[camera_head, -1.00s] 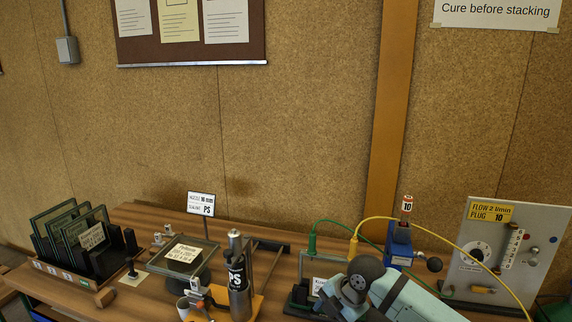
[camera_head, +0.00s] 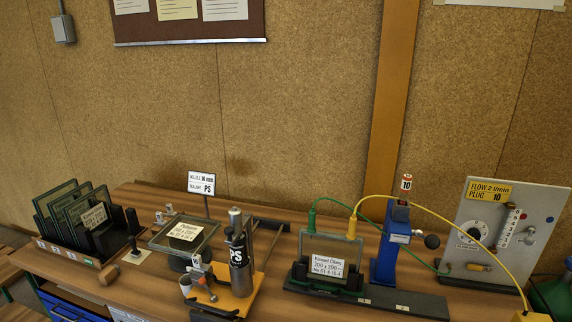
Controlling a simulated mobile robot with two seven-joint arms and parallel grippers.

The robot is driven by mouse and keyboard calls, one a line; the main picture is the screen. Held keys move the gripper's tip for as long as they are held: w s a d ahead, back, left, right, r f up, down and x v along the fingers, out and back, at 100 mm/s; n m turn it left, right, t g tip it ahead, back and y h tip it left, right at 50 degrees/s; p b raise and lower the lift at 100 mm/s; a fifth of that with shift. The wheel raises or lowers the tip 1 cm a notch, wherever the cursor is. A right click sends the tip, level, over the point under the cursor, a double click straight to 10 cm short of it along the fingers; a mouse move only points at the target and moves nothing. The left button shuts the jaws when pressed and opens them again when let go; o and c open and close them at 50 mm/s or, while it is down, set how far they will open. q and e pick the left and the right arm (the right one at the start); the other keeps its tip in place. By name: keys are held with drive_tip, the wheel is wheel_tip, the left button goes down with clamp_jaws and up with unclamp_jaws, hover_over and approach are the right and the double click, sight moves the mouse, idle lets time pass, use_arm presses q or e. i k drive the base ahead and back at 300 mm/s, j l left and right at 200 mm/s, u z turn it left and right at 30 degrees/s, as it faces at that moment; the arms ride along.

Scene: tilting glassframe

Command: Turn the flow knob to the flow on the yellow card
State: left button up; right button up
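The grey gas panel (camera_head: 545,215) stands upright at the right end of the bench. The yellow card (camera_head: 489,191) at its top left reads "FLOW 2 l/min" and "PLUG 10". Below the card is a round white dial (camera_head: 469,234) with a dark centre, likely the flow knob; its setting is too small to read. A white scale strip (camera_head: 508,228) with small marks is to its right. Neither of my grippers shows in the current view, and nothing of mine is seen touching the panel.
A blue press (camera_head: 388,245) with a "10" plug on top stands left of the panel. A yellow hose (camera_head: 478,237) arcs in front of the panel, and a green hose (camera_head: 341,202) runs behind. A framed glass unit (camera_head: 327,250) stands in front. A green cylinder (camera_head: 553,297) is at lower right.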

sight(474, 231)
drive_tip(key=z, duration=1.3)
